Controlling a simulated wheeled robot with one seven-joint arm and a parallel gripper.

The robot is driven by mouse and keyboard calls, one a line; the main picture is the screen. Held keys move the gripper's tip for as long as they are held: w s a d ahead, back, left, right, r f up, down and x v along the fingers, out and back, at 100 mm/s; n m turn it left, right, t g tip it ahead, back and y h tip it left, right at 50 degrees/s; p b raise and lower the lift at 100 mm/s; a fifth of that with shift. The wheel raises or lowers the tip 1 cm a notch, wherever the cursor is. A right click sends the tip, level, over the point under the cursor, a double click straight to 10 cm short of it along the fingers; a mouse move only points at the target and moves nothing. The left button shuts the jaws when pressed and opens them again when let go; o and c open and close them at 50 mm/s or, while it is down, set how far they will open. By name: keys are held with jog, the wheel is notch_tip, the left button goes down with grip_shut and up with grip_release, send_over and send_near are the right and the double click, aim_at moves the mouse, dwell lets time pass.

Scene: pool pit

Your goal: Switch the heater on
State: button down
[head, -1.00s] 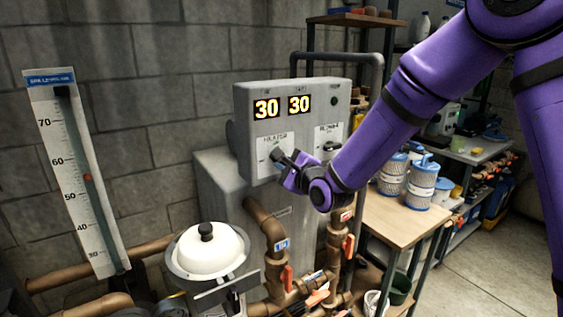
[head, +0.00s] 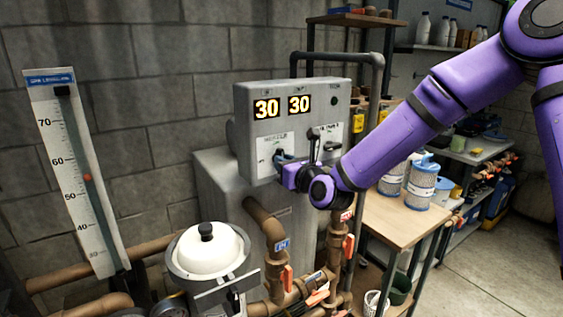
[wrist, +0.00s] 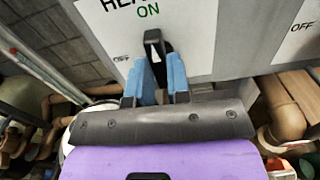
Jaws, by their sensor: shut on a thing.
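A black lever (wrist: 153,37) stands out just below ON, between the blue finger pads of my gripper (wrist: 163,80). My gripper also shows in the head view (head: 281,157), at the left switch, and is shut on the lever. The lever is hidden in the head view.
A second label with OFF (wrist: 301,27) and a black lever (head: 332,146) sit to the right. Below are brown pipes (head: 265,222) with orange valve handles and a white-lidded vessel (head: 210,245). A wooden table (head: 400,218) with filter cartridges (head: 421,184) stands at right.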

jog(key=c, duration=1)
grip_release()
jog(key=v, duration=0.7)
